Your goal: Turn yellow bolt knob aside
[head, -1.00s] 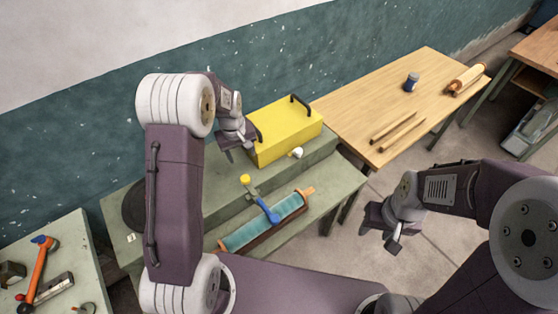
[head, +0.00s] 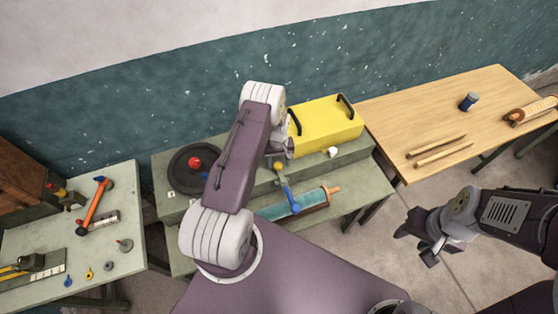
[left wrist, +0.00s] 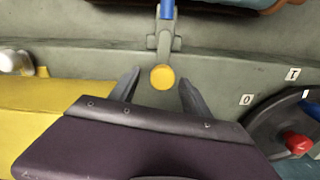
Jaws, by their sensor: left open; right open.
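The yellow bolt knob (head: 278,166) is a small round ball on a grey fitting at the edge of the green bench's raised step, with a blue lever (head: 290,200) in front of it. In the left wrist view the yellow knob (left wrist: 162,77) shows between the two dark fingertips of my open left gripper (left wrist: 160,92), with gaps on both sides. The blue lever's end (left wrist: 167,10) is above it there. In the head view my left forearm hides most of the left gripper. My right gripper (head: 418,242) is open and empty over the floor at right.
A yellow box (head: 325,125) with black handles stands behind the knob, a white knob (head: 333,152) near it. A black disc (head: 180,178) with a red knob lies left. A teal roller (head: 310,203) lies in front. A wooden table (head: 400,120) stands right, a tool bench (head: 130,255) left.

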